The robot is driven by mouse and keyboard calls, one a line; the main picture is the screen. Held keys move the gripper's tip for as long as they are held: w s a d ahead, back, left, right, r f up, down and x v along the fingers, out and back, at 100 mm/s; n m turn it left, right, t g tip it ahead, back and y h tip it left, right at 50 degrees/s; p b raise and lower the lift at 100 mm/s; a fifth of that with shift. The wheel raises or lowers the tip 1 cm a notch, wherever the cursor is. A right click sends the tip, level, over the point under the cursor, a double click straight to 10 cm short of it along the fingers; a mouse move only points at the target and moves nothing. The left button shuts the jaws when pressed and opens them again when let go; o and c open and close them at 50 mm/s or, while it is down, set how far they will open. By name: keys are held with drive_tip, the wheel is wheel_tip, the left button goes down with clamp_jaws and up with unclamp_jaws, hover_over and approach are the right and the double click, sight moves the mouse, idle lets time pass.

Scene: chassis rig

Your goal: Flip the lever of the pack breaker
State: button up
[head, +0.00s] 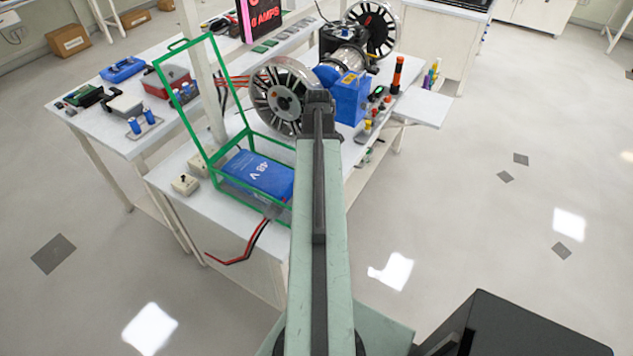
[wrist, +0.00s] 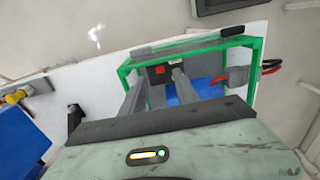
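The battery pack (head: 258,172) is a blue block marked 48 V inside a green-framed clear case (head: 207,158) with its lid raised. In the wrist view the pack's blue top (wrist: 207,90) shows inside the green frame (wrist: 256,62). A small dark block with a red part (wrist: 160,70), which looks like the pack breaker, sits at the case's near left. My gripper (wrist: 162,75) is open, its two grey fingers apart and pointing at this block. Whether they touch it, and the lever's position, I cannot tell. In the head view my arm hides the gripper and breaker.
Red and black cables (head: 250,243) hang off the bench front. A spoked wheel (head: 283,97), a blue box (head: 350,97) and an orange-black cylinder (head: 397,74) stand on the bench behind. The floor at right is open.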

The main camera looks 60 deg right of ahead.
wheel_tip(320, 180, down, 5)
drive_tip(key=b, duration=0.4)
drive_tip(key=shift+f, duration=0.1)
